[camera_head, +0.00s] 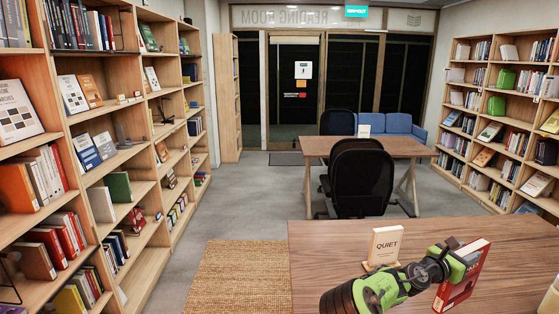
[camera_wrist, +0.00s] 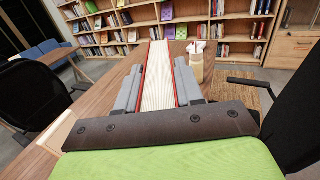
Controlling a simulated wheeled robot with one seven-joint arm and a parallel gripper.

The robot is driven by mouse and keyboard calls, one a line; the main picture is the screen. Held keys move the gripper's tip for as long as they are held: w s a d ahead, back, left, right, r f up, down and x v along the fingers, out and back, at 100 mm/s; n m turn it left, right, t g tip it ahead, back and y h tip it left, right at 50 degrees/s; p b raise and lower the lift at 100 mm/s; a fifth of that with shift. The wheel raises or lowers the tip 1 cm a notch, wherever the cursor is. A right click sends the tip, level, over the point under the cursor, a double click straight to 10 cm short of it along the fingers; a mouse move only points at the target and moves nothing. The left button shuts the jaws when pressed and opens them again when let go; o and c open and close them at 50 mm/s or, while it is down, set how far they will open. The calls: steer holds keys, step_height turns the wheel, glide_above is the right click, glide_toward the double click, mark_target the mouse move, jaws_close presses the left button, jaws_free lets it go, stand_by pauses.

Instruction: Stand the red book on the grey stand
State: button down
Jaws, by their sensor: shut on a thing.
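The red book (camera_head: 466,280) is upright, slightly tilted, over the near wooden table at the right of the head view. My gripper (camera_head: 455,266) is shut on it. In the wrist view the book (camera_wrist: 155,78) shows edge-on, with pale pages between red covers, clamped between the two grey fingers of my gripper (camera_wrist: 156,92). I cannot tell whether the book's lower edge touches the table. I cannot make out the grey stand in either view.
A "QUIET" sign (camera_head: 385,246) stands on the near table (camera_head: 330,262), left of the book. A jar (camera_wrist: 196,66) stands beyond the book in the wrist view. Black chairs (camera_head: 362,180) and another table (camera_head: 400,148) are behind. Bookshelves (camera_head: 150,190) line both sides.

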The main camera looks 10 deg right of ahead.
steer(key=shift+s+a+r, duration=0.1)
steer(key=shift+s+a, duration=0.2)
steer(key=shift+a, duration=0.35)
steer(key=w+a+f+n+t, duration=0.1)
steer(key=a+f, duration=0.3)
steer(key=a, duration=0.3)
steer(key=w+a+f+t+y, duration=0.1)
steer(key=a+f, duration=0.3)
steer(key=a, duration=0.3)
steer(key=a+f+n+t, duration=0.1)
steer(key=a+f, duration=0.3)
steer(key=a, duration=0.2)
steer(key=s+a+f+n+t+y, duration=0.1)
steer(key=s+a+t, duration=0.1)
steer(key=s+a, duration=0.65)
steer(key=s+a+f+n+t+y, duration=0.15)
steer(key=s+a, duration=0.25)
steer(key=a, duration=0.9)
step_height(320, 180, down, 7)
steer(key=b, duration=0.6)
steer(key=shift+w+d+b, duration=0.2)
steer(key=shift+d+b, duration=0.05)
steer(key=shift+b, duration=0.15)
steer(key=shift+g, duration=0.25)
